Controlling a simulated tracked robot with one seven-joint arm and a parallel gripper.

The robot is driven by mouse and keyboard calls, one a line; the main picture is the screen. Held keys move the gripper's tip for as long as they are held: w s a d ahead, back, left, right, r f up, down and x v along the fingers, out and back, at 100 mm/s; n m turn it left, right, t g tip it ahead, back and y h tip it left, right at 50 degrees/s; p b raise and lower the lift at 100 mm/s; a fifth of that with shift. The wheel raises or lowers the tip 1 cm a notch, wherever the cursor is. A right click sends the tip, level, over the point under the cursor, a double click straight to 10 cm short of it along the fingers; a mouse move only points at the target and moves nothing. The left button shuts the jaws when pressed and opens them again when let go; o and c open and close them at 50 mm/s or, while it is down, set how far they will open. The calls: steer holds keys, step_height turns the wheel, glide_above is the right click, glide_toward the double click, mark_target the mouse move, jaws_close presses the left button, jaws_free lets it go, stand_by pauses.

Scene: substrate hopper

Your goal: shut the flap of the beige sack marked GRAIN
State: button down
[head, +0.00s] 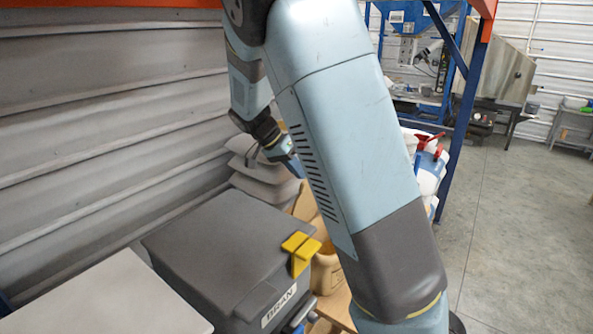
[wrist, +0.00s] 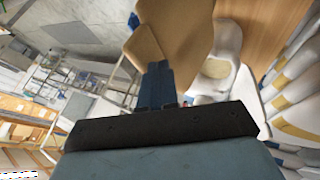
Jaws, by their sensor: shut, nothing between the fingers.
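In the head view, a beige container (head: 326,272) stands behind the grey bin, with a tan raised panel (head: 305,203) above it that looks like its open flap. My arm hides much of both, and no GRAIN mark shows. My gripper (head: 293,166) is small and partly hidden behind my arm, near that panel. In the wrist view, the blue fingers of my gripper (wrist: 157,72) are shut and empty. A tan flap-like panel (wrist: 172,35) lies just beyond the fingertips; I cannot tell whether they touch it.
A grey lidded bin marked BRAN (head: 225,255) with a yellow latch (head: 300,250) stands in front. Stacked grey shapes (head: 262,180) stand by the corrugated wall. The wrist view shows a pale open-topped container (wrist: 217,68) and several pale sacks (wrist: 298,85). Open floor (head: 520,220) lies right.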

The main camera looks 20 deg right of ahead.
steer(key=shift+w, duration=0.15)
steer(key=w+a, duration=0.4)
steer(key=s+d+r+v, duration=0.1)
steer(key=v, duration=0.9)
steer(key=shift+s+d+y, duration=0.25)
steer(key=shift+s+y, duration=0.05)
steer(key=shift+s, duration=0.1)
steer(key=s+d+f, duration=0.4)
steer(key=d+f, duration=0.4)
steer(key=f, duration=0.1)
stand_by(0.4)
